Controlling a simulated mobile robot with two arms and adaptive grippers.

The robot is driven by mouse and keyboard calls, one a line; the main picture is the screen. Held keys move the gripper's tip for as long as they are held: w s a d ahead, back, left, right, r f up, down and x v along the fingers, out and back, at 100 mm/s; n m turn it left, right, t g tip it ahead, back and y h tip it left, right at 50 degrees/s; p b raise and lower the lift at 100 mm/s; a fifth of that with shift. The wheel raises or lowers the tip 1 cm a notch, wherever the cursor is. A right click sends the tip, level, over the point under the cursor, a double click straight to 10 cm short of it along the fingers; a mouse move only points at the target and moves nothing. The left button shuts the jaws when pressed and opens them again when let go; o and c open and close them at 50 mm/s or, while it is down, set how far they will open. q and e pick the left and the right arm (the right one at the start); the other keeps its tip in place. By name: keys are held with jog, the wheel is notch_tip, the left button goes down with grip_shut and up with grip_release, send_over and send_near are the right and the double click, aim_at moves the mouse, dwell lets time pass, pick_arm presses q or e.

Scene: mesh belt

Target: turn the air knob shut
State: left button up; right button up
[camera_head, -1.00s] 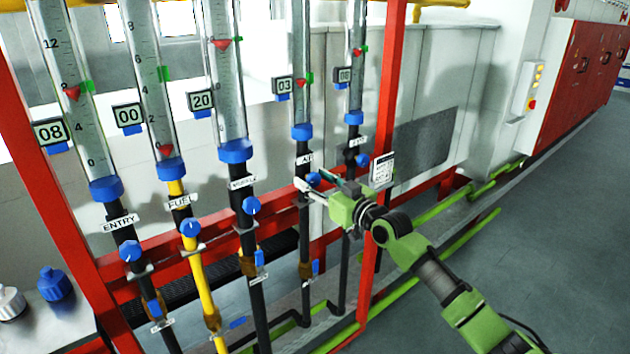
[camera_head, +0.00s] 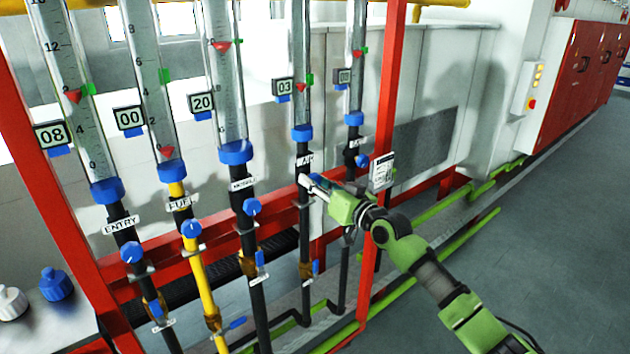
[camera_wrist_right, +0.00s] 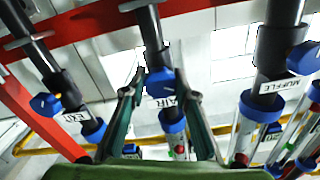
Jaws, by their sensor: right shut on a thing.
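The air knob (camera_wrist_right: 158,82) is a small blue knob on a black pipe, beside the white AIR label (camera_wrist_right: 163,103) in the right wrist view. My right gripper (camera_wrist_right: 160,79) is shut on it, with one finger on each side. In the head view my right gripper (camera_head: 309,183) reaches in from the right and mostly hides the knob. The air tube's blue collar (camera_head: 302,133) is just above, and its small display (camera_head: 283,87) reads 03. My left gripper is not in view.
The muffle knob (camera_head: 252,206) is to the left and the exit knob (camera_head: 362,161) to the right, close to my gripper. A red upright (camera_head: 388,95) stands right of the pipes, near my right arm. The floor (camera_head: 560,220) at right is clear.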

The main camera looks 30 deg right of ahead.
jog(key=m+p, duration=0.1)
jog(key=m, duration=0.5)
jog(key=shift+m+p, duration=0.3)
jog(key=m+p, duration=0.1)
jog(key=m, duration=0.4)
jog(key=shift+m+p, duration=0.35)
jog(key=shift+m, duration=0.05)
jog(key=o, duration=1.1)
jog(key=shift+s, duration=0.15)
jog(key=s, duration=0.7)
jog(key=s+d, duration=0.1)
jog(key=s, duration=0.3)
jog(key=shift+s, duration=0.35)
